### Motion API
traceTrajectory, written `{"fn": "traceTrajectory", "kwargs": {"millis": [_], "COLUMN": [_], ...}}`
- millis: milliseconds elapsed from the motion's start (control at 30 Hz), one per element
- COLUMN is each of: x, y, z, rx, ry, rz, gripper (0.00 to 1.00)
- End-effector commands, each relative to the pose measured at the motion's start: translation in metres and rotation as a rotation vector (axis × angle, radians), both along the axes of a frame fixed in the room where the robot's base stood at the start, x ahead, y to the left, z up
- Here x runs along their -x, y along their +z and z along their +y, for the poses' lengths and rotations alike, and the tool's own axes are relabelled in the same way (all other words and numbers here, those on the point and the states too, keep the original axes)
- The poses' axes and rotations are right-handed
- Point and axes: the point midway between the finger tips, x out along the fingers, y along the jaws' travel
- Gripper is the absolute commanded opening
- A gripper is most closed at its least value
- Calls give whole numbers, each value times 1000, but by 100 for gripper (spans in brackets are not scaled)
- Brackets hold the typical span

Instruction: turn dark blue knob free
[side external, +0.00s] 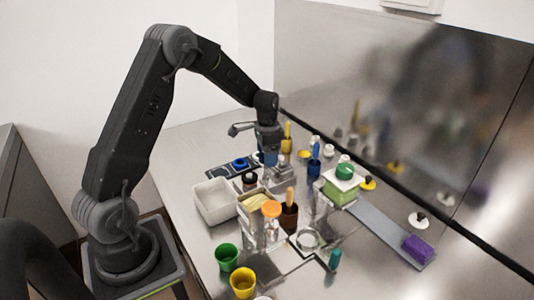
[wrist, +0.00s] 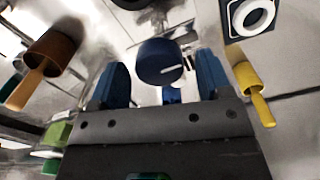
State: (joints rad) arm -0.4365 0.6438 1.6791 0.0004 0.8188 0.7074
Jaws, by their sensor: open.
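The dark blue knob (wrist: 158,65) shows in the wrist view as a round cap with a short white line near its lower right edge. My gripper (wrist: 160,78) is open, with one blue finger on the left of the knob and the other on its right. Gaps show between the knob and both fingers, so it does not look gripped. In the side view my gripper (side external: 268,158) points down by the dark panel at the back of the counter. The knob between the fingers cannot be made out clearly there.
A white ring-shaped dial (wrist: 252,14) is close by. A brown cup with an orange handle (wrist: 48,52) and a yellow one (wrist: 248,80) flank the fingers. A white bin (side external: 213,203), green cup (side external: 228,257) and yellow cup (side external: 243,282) stand nearer. The steel wall (side external: 400,90) bounds the back.

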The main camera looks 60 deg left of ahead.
Motion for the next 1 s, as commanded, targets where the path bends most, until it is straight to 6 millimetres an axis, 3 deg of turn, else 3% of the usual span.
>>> {"fn": "traceTrajectory", "kwargs": {"millis": [333, 800, 1000], "x": [-1, -1, 0], "y": [12, 109, 133], "z": [0, 0, 0], "rx": [-1, -2, 0], "ry": [1, 1, 0], "rz": [-3, -4, -2], "gripper": [72, 72, 72]}}
